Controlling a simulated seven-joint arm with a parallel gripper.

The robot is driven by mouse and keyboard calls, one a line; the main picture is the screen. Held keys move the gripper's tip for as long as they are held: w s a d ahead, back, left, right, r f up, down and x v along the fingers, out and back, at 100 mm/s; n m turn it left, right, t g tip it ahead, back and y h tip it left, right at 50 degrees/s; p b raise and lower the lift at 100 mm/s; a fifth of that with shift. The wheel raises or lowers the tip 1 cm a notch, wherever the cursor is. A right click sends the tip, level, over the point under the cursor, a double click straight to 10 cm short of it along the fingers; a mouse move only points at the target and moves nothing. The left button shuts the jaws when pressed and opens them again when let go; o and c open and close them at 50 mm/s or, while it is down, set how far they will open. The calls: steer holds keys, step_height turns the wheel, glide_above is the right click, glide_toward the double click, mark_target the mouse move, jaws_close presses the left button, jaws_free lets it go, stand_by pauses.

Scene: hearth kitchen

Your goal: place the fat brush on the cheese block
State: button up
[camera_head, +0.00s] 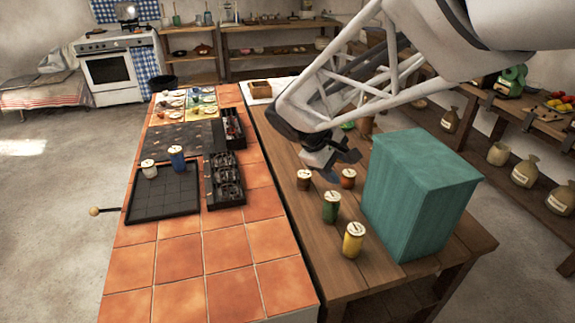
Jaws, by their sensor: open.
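My gripper (334,164) hangs low over the wooden table (290,150), just above and behind several small lidded jars. Its jaws are open, and I see nothing held between them. I cannot pick out the fat brush or the cheese block for certain. Small items lie on coloured mats (186,101) at the far end of the tiled counter, too small to name. The black boxes (224,180) on the counter hold small dark items that I cannot tell apart. My arm hides part of the table's far end.
Brown (304,180), red-brown (348,178), green (331,207) and yellow (353,240) jars stand near my gripper. A tall teal box (418,195) stands to their right. A black gridded tray (163,207) carries a white-topped jar (149,168) and a blue one (177,158). The counter's near tiles are clear.

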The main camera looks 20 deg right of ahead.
steer(key=s+a+r+m+t+y, duration=0.1)
steer(key=s+a+m+y, duration=0.2)
steer(key=s, duration=0.5)
steer(key=s+a+r+m+t+y, duration=0.1)
steer(key=s+a+m+t+y, duration=0.1)
steer(key=s+a, duration=0.3)
steer(key=s+m+y, duration=0.1)
steer(key=s, duration=0.3)
steer(key=shift+a+y, duration=0.4)
steer(key=shift+s, duration=0.1)
